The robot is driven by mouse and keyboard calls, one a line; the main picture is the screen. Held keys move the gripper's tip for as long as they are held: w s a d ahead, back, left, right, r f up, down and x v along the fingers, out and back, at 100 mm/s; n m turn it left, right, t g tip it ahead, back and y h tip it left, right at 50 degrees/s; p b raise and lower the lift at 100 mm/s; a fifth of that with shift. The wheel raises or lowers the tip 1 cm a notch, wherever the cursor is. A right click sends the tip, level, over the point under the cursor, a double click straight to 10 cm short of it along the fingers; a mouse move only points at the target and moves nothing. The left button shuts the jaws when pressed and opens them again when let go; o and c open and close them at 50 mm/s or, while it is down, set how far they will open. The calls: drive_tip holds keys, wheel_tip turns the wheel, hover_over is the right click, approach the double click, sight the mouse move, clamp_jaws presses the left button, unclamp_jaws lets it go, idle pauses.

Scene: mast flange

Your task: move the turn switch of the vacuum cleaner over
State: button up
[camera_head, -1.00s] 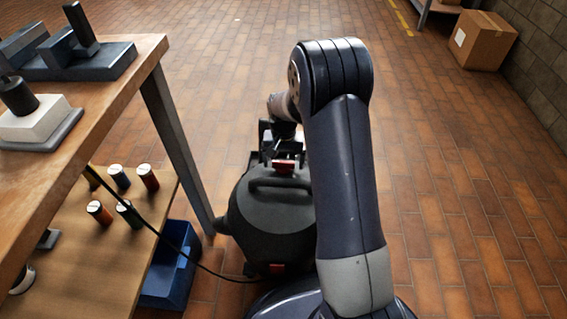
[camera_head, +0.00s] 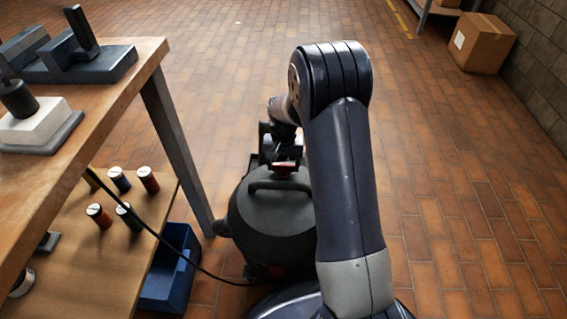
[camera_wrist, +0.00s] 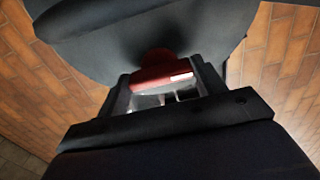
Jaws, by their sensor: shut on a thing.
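The vacuum cleaner (camera_head: 270,222) is a dark grey, rounded body with a black handle, standing on the tiled floor beside my arm. Its red turn switch (camera_head: 284,168) sits at the far side of the body, past the handle. In the wrist view the red switch (camera_wrist: 158,76) with a white mark lies between the fingers. My gripper (camera_head: 281,158) reaches down over the switch and is shut on it. It also shows in the wrist view (camera_wrist: 165,92), one finger on each side. My arm hides the right part of the vacuum cleaner.
A wooden workbench (camera_head: 110,78) with a lower shelf (camera_head: 95,265) stands at the left. Several small cylinders are on the shelf. A blue bin (camera_head: 172,285) and a dark cable (camera_head: 165,240) lie near the vacuum cleaner. A cardboard box (camera_head: 483,44) is far right. Floor at right is clear.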

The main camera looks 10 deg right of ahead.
drive_tip(key=shift+n, duration=0.3)
drive_tip(key=n+p, duration=0.2)
drive_tip(key=n, duration=0.1)
drive_tip(key=shift+r+n+p, duration=0.15)
drive_tip(key=shift+n+p, duration=0.15)
drive_tip(key=n+p, duration=0.1)
drive_tip(key=n, duration=0.3)
drive_tip(key=shift+n+p, duration=0.3)
drive_tip(key=shift+p, duration=0.1)
drive_tip(key=n+p, duration=0.1)
drive_tip(key=n, duration=0.3)
drive_tip(key=shift+n, duration=0.3)
drive_tip(key=shift+n+p, duration=0.45)
drive_tip(key=shift+n, duration=1.75)
drive_tip(key=o, duration=1)
